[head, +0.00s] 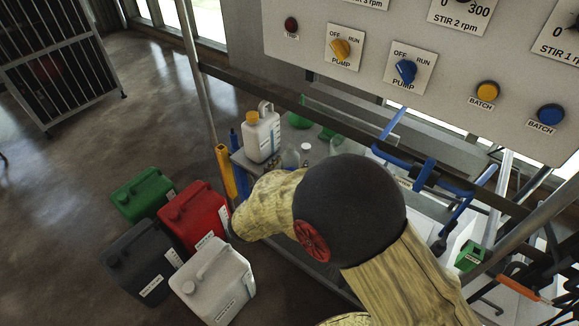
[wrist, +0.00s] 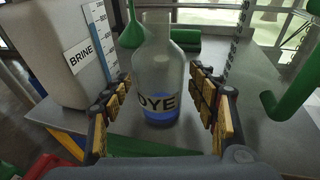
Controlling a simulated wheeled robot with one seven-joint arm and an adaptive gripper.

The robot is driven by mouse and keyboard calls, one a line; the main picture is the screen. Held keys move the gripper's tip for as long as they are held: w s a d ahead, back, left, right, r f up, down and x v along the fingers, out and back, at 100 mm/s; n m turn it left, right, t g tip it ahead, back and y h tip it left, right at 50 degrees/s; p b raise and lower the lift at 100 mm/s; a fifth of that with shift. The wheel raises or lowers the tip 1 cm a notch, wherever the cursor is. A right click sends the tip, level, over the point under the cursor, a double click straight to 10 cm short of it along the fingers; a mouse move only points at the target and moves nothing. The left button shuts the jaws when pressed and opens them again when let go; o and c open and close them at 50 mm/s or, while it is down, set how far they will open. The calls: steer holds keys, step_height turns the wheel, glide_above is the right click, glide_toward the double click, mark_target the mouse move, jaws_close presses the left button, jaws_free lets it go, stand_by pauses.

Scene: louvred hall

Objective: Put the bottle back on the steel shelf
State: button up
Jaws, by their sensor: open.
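A clear glass bottle (wrist: 158,75) labelled DYE, with blue liquid low in it, stands upright on a grey metal surface (wrist: 262,130), which looks like the steel shelf. My gripper (wrist: 162,90) is open, with one padded finger on each side of the bottle. Whether the pads touch the glass I cannot tell; a gap shows at the right.
A white jug (head: 262,138) stands left of the bottle; its BRINE label shows in the wrist view. A green funnel (wrist: 131,30) and green pieces (wrist: 295,85) are close by. Red (head: 195,217), black, white and green canisters stand on the floor. A control panel (head: 440,60) overhangs.

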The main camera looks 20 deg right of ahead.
steer(key=p+v, duration=0.5)
steer(key=v, duration=0.7)
steer(key=s+d+r+m+g+y, duration=0.1)
steer(key=s+d+r+m+g, duration=0.3)
steer(key=s+d+m+g, duration=0.25)
steer(key=s+d+r+m+g+y, duration=0.1)
steer(key=s+d+r+m+g, duration=0.25)
steer(key=s+d+m, duration=0.45)
steer(key=s+a+r+m+t+y, duration=0.3)
steer(key=s+a+r+m+y, duration=0.3)
steer(key=m, duration=0.7)
step_height(320, 180, up, 4)
steer(key=shift+a+f+t+y, duration=0.1)
steer(key=shift+a+t+y, duration=0.25)
steer(key=shift+y, duration=0.65)
steer(key=shift+s+m, duration=0.15)
steer(key=shift+m, duration=0.1)
step_height(320, 180, up, 3)
steer(key=shift+f+p, duration=0.25)
steer(key=shift+p, duration=0.85)
steer(key=shift+f, duration=0.15)
steer(key=shift+c, duration=0.7)
